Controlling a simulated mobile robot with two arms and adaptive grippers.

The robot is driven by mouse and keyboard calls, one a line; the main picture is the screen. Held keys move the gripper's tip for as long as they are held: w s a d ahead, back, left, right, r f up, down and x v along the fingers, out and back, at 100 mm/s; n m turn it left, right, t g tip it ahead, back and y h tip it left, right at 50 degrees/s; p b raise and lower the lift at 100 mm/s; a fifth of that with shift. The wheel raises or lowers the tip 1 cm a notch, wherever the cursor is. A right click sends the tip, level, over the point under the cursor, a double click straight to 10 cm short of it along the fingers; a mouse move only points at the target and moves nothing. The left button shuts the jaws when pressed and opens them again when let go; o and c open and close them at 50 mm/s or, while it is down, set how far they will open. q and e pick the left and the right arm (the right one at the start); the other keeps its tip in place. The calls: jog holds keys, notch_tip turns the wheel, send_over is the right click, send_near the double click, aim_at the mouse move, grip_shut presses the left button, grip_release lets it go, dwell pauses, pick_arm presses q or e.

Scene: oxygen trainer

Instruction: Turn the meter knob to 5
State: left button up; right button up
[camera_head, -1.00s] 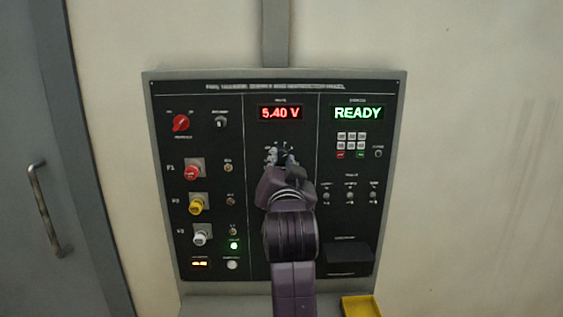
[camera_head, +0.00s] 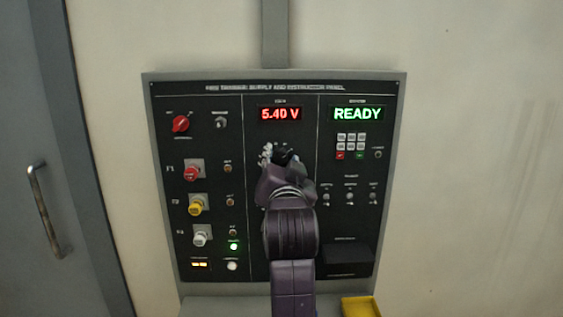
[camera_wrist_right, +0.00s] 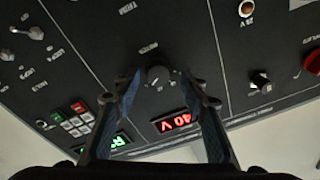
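The meter knob (camera_wrist_right: 158,77) is a small dark round knob on the black panel. It shows in the right wrist view between my two fingertips, with a visible gap on each side. My right gripper (camera_wrist_right: 160,90) is open, and I cannot tell how far its fingertips reach along the knob. In the head view my right gripper (camera_head: 282,158) is in front of the knob and hides most of it and its scale. The red meter display (camera_head: 280,114) above reads 5.40 V. It also shows upside down in the wrist view (camera_wrist_right: 174,122). My left gripper is out of view.
The panel (camera_head: 225,88) also carries a red knob (camera_head: 181,123), a green READY display (camera_head: 358,113), a keypad (camera_head: 351,143) and several switches. A black box (camera_head: 348,257) juts out at lower right. A yellow tray (camera_head: 361,307) lies below. A grey door (camera_head: 75,180) stands left.

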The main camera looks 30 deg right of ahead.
aim_at(281, 114)
notch_tip(281, 114, up, 9)
jog(key=shift+r, duration=0.2)
jog(key=shift+f, duration=0.1)
dwell(0.7)
